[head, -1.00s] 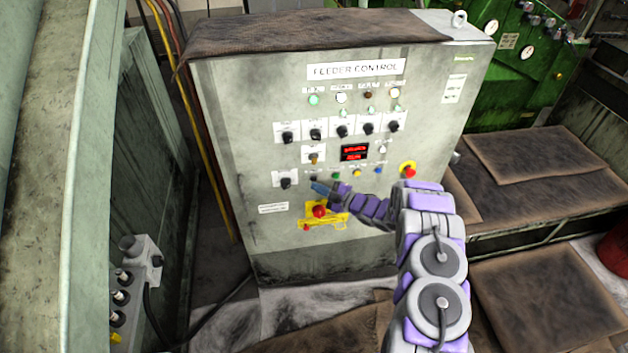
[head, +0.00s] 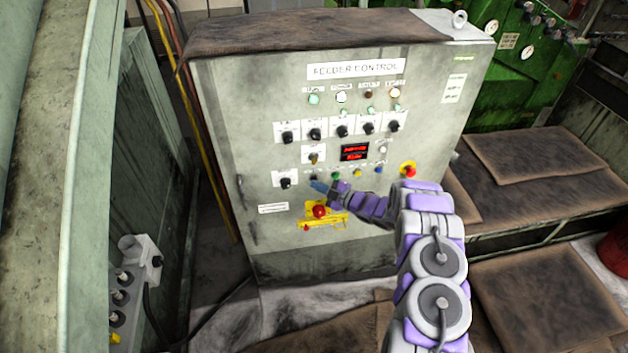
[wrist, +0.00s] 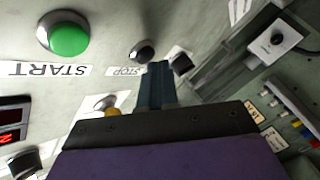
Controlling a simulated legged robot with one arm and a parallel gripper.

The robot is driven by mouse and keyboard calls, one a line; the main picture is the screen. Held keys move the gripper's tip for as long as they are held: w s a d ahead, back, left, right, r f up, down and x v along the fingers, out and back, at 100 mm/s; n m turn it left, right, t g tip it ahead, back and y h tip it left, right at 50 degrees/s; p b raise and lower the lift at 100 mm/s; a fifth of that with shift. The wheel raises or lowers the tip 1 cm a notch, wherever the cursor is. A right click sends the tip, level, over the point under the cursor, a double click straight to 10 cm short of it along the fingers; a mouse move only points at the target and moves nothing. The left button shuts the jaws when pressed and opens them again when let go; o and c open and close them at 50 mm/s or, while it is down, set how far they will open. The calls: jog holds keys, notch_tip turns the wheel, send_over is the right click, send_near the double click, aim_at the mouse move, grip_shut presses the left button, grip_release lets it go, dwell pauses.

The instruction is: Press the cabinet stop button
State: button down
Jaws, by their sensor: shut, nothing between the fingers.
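The grey feeder control cabinet (head: 230,110) stands upright in front of me in the head view. Its stop button (wrist: 143,52) is a small black button above the upside-down STOP label (wrist: 126,71) in the wrist view. In the head view, the dark button (head: 313,177) sits just above my fingertips. My gripper (head: 319,185) is shut and empty, its blue fingers pointing at the panel. In the wrist view, the fingertips (wrist: 158,66) are close to the button, slightly right of and below it, covering part of the label's edge. I cannot tell whether they touch the panel.
A green start button (wrist: 69,36) is beside the stop button. A red mushroom button (head: 319,211) on a yellow plate lies just below my gripper, and another red button (head: 408,170) is to the right. A selector switch (head: 285,180) is to the left.

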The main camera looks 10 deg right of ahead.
jog(key=shift+w, duration=0.4)
dwell(0.7)
jog(key=shift+s, duration=0.8)
jog(key=shift+s+b, duration=0.45)
jog(key=shift+s, duration=2.1)
